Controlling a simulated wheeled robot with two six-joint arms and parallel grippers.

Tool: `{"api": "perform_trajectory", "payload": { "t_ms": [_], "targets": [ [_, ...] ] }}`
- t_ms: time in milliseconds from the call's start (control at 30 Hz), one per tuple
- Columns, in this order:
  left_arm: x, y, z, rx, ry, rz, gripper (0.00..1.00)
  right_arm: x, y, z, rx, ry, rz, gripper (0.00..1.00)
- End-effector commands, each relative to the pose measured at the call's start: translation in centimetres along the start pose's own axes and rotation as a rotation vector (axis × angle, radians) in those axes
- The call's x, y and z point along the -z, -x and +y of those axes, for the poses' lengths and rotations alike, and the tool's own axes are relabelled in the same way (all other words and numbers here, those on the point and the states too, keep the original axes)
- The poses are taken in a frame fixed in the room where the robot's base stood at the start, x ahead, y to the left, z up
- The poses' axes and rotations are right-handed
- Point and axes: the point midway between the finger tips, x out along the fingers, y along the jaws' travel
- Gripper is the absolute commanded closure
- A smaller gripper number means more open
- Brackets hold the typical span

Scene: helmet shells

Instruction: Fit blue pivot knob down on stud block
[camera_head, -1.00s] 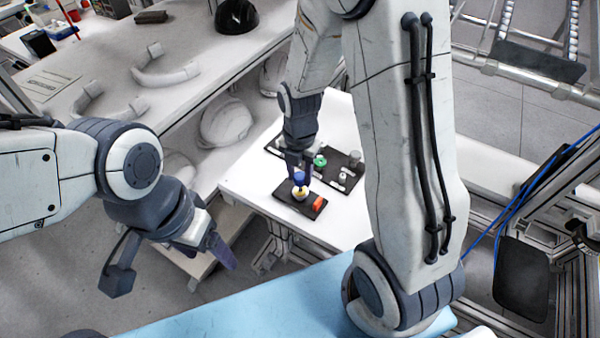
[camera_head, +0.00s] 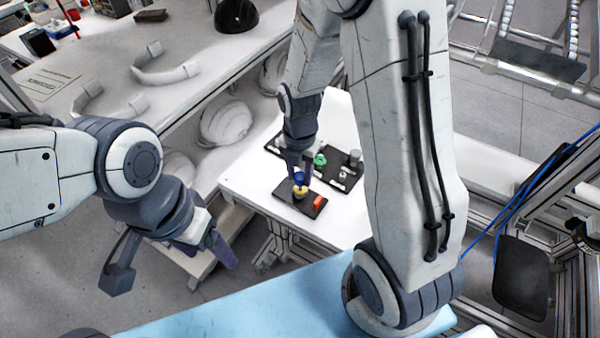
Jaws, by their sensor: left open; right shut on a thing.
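The blue pivot knob (camera_head: 299,178) is between the fingers of my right gripper (camera_head: 300,181), which is shut on it. The knob is directly above a yellow piece (camera_head: 300,191) on the black stud block (camera_head: 285,196). I cannot tell whether the knob touches the yellow piece. The stud block lies on the white table, with a red piece (camera_head: 318,202) at its right end. My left gripper (camera_head: 170,272) is open and empty, off to the left, away from the table.
A black tray (camera_head: 345,178) behind the block holds a green ring (camera_head: 320,160) and grey pieces (camera_head: 355,156). White helmet shells (camera_head: 225,122) sit on a shelf at the left. Bare white table (camera_head: 240,180) lies left of the block.

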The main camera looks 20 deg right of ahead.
Motion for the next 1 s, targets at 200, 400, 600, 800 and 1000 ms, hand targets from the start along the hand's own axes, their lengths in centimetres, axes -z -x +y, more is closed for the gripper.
{"api": "perform_trajectory", "payload": {
  "t_ms": [200,400,600,800,1000],
  "targets": [
    [0.0,-0.5,0.0,0.0,0.0,0.0,0.25,0.0,-0.7,0.0,0.0,0.0,0.0,1.0],
    [-0.1,-0.9,-0.1,0.0,0.0,0.0,0.25,0.0,-1.2,0.0,0.0,0.0,0.0,1.0],
    [-0.1,-1.3,-0.1,0.0,0.0,0.0,0.25,0.0,-1.7,0.0,0.0,0.0,0.0,1.0],
    [-0.1,-1.6,-0.1,0.0,0.0,0.0,0.25,0.0,-2.2,0.0,0.0,0.0,0.0,1.0],
    [-0.1,-1.7,-0.1,0.0,0.0,0.0,0.25,0.0,-2.4,0.0,0.0,0.0,0.0,0.36]
  ]
}}
